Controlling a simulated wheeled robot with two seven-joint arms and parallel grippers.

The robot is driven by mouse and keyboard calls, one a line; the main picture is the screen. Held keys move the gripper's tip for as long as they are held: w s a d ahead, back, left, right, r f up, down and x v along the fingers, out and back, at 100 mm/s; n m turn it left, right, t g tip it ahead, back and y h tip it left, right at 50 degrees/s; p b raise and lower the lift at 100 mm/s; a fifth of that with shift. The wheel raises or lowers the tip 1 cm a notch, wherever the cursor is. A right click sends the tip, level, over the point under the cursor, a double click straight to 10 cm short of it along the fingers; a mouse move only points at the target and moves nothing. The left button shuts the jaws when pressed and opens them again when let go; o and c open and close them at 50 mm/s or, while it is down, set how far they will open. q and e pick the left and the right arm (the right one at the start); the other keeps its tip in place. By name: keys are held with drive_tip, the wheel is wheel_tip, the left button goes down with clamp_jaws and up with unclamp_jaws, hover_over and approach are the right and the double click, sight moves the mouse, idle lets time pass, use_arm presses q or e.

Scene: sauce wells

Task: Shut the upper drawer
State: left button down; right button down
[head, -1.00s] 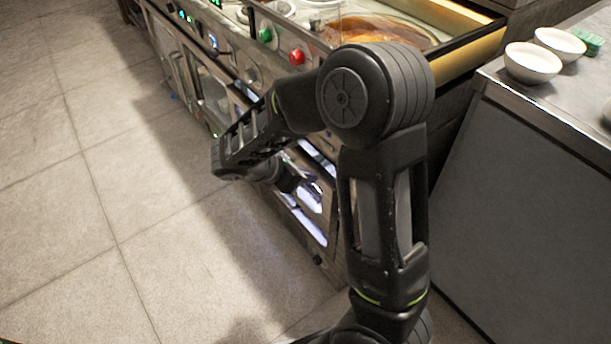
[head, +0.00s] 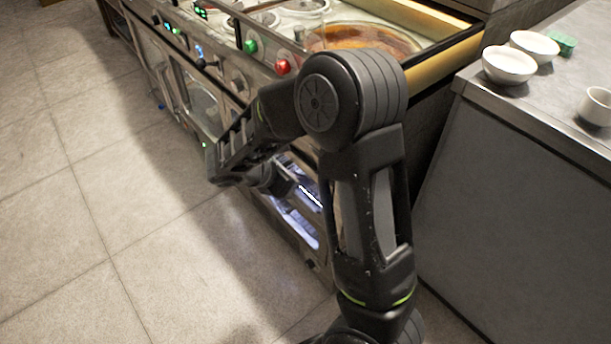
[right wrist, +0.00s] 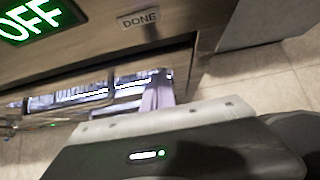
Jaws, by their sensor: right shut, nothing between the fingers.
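My right arm crosses the head view, and its gripper (head: 292,186) points at the front of the steel cooking unit (head: 240,85). The gripper is shut and empty. It is beside a lit opening (head: 298,228) low in the unit's front. In the right wrist view a lit slot (right wrist: 85,95) lies below a panel marked "DONE", just beyond the gripper body. I cannot tell which part is the upper drawer or how far out it stands; my arm hides much of that front. My left gripper is not in view.
A green knob (head: 250,46) and a red knob (head: 282,67) stick out of the unit's front. A grey counter (head: 525,160) at the right carries two white bowls (head: 509,65) and a white cup (head: 597,106). The tiled floor (head: 110,220) at the left is clear.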

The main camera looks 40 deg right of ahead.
drive_tip(key=p+v, duration=0.2)
drive_tip(key=v, duration=0.8)
drive_tip(key=shift+a, duration=0.55)
